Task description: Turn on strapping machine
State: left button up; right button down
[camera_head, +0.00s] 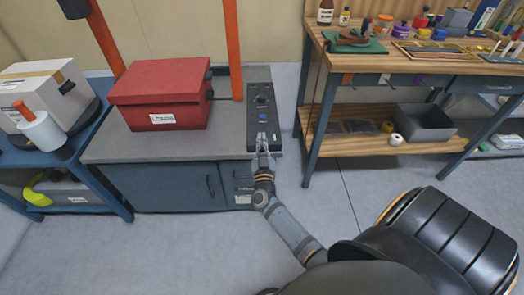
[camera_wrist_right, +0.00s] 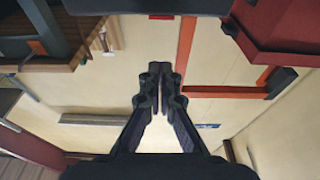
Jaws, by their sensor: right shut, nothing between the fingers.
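The strapping machine is a grey-topped blue cabinet (camera_head: 160,187) with an orange arch (camera_head: 232,45). Its black control panel (camera_head: 254,132) lies along the right side of the top and carries a dark knob (camera_head: 261,99) and a blue button (camera_head: 262,115). My right gripper (camera_head: 263,137) is over the near part of the panel, just short of the blue button; I cannot tell whether it touches the panel. Its fingers are together and empty in the right wrist view (camera_wrist_right: 161,72). The orange arch also shows there (camera_wrist_right: 187,48). My left gripper is out of view.
A red box (camera_head: 160,95) sits on the machine top left of the panel. A shelf with a white carton (camera_head: 45,85) stands at left. A wooden workbench (camera_head: 400,62) with tools and bottles stands at right. A floor gap separates bench and machine.

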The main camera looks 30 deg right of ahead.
jog(key=x, duration=0.4)
jog(key=f, duration=0.1)
jog(key=f+b, duration=0.2)
jog(key=shift+s+a+f, duration=0.2)
jog(key=shift+s+a, duration=0.05)
jog(key=shift+s, duration=0.05)
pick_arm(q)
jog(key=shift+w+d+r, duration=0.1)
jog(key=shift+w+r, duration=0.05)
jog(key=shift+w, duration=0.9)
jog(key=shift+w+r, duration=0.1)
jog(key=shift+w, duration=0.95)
pick_arm(e)
jog(key=shift+s+a+f, duration=0.1)
jog(key=shift+f, duration=0.3)
